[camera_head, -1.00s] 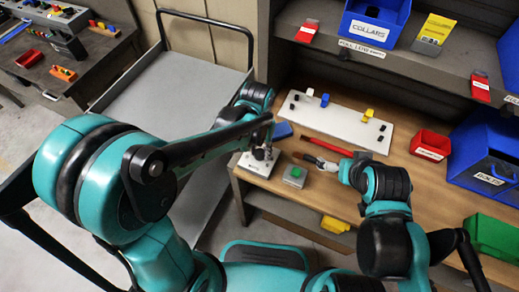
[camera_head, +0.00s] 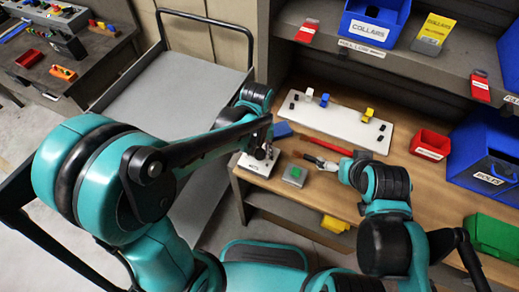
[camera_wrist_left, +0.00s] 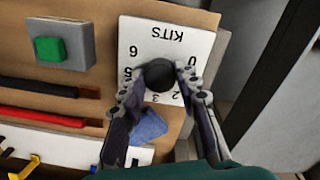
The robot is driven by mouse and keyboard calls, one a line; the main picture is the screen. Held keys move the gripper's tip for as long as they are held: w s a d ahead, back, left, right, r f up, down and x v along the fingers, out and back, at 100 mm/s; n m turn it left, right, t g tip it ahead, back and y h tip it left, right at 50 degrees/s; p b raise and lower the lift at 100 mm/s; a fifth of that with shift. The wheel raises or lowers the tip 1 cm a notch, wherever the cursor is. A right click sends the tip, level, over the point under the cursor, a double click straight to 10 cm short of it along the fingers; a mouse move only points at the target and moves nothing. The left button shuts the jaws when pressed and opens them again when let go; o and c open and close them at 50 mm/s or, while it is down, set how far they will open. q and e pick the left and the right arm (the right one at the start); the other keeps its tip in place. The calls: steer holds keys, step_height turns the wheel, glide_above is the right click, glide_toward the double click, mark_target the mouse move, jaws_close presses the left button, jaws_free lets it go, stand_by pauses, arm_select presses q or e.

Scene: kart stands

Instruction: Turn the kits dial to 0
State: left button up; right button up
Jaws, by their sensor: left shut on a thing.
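The kits dial is a round black knob (camera_wrist_left: 159,75) on a white plate (camera_wrist_left: 146,35) marked KITS, upside down in the left wrist view. Digits 0, 2, 3, 5 and 6 can be read around it; others are covered. No pointer mark on the knob can be made out. My left gripper (camera_wrist_left: 163,88) has one finger on each side of the knob and is shut on it. In the head view the plate (camera_head: 250,165) lies at the bench's left front, with my left gripper (camera_head: 264,148) above it. My right gripper (camera_head: 328,164) is low over the bench; its fingers are too small to judge.
A grey box with a green button (camera_head: 294,175) stands right of the dial plate. Red and dark sticks (camera_head: 340,146) lie near my right gripper. A white board (camera_head: 335,120) and red bin (camera_head: 430,144) are farther back.

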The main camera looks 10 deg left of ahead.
mark_target(259, 153)
arm_select(q)
steer(key=o, duration=1.2)
steer(key=shift+c, duration=0.2)
step_height(259, 153, up, 12)
steer(key=shift+a, duration=0.15)
steer(key=s+a+f+t, duration=0.1)
steer(key=s+a+t, duration=0.2)
steer(key=a, duration=0.3)
steer(key=s+a+f+t+b, duration=0.1)
steer(key=s+a+t, duration=0.3)
steer(key=a, duration=0.2)
steer(key=shift+s+f+m, duration=0.15)
steer(key=shift+s+m, duration=0.15)
steer(key=shift+m, duration=0.1)
